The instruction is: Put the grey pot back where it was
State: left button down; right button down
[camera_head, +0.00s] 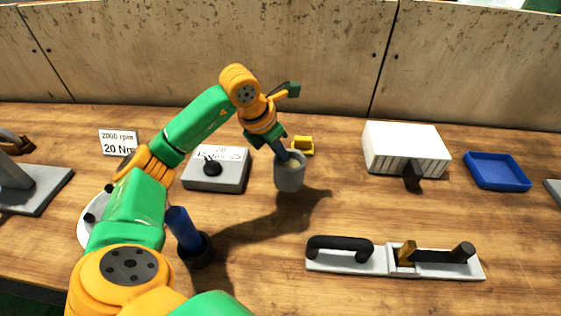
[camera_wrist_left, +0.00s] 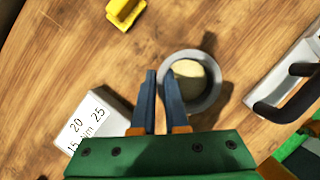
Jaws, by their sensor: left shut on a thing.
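The grey pot (camera_head: 290,176) is near the middle of the head view, upright or nearly so. My left gripper (camera_head: 288,152) reaches down to it from above and is shut on its rim. In the left wrist view the gripper's blue fingers (camera_wrist_left: 163,102) straddle the near-left wall of the pot (camera_wrist_left: 216,92), one inside and one outside. Something pale shows inside the pot. I cannot tell for sure whether its base touches the table. My right gripper is not in view.
A grey box (camera_head: 217,178) with a black knob stands left of the pot, and a small yellow block (camera_head: 303,146) behind it. A blue-handled tool (camera_head: 183,228) stands in front-left. A black-handled fixture (camera_head: 380,262), a white box (camera_head: 405,145) and a blue tray (camera_head: 497,172) are right.

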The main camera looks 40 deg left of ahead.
aim_at(279, 161)
pick_arm(q)
jog(key=f, duration=0.2)
jog(key=f+p, duration=0.1)
jog(key=shift+w+a+f, duration=0.2)
jog(key=shift+a+f, duration=0.1)
jog(key=shift+f, duration=0.25)
jog(key=shift+w+f, duration=0.1)
jog(key=shift+f, duration=0.05)
jog(key=c, duration=0.9)
grip_release()
jog(key=shift+c, duration=0.2)
jog(key=shift+r, duration=0.5)
jog(key=v, duration=1.1)
jog(key=shift+s, duration=0.35)
jog(key=shift+a+r, duration=0.1)
jog(key=shift+r, duration=0.05)
